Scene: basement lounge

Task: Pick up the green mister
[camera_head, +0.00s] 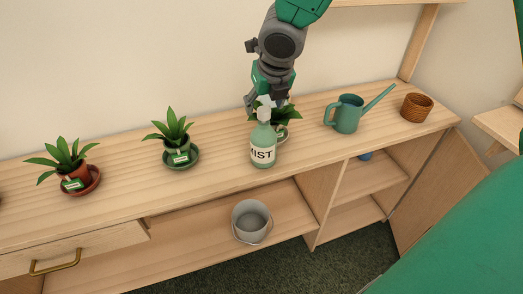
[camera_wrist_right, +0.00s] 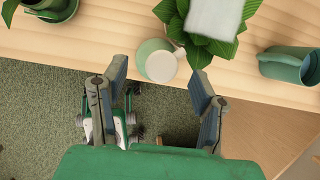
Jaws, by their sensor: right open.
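The green mister (camera_head: 262,150) is a pale green bottle with a white top and a label reading "MIST". It stands upright on the wooden shelf top (camera_head: 215,185), near its front edge. My right gripper (camera_head: 267,101) is just above and behind its top in the head view. In the right wrist view the mister (camera_wrist_right: 157,62) shows from above, beyond and between the spread fingers of the right gripper (camera_wrist_right: 158,72). The gripper is open and holds nothing. Whether a finger touches the mister is unclear. My left gripper is not in view.
A potted plant (camera_head: 287,114) stands close behind the mister. Two potted plants, (camera_head: 176,140) and (camera_head: 70,163), stand left. A grey bucket (camera_head: 251,218) sits on the lower shelf.

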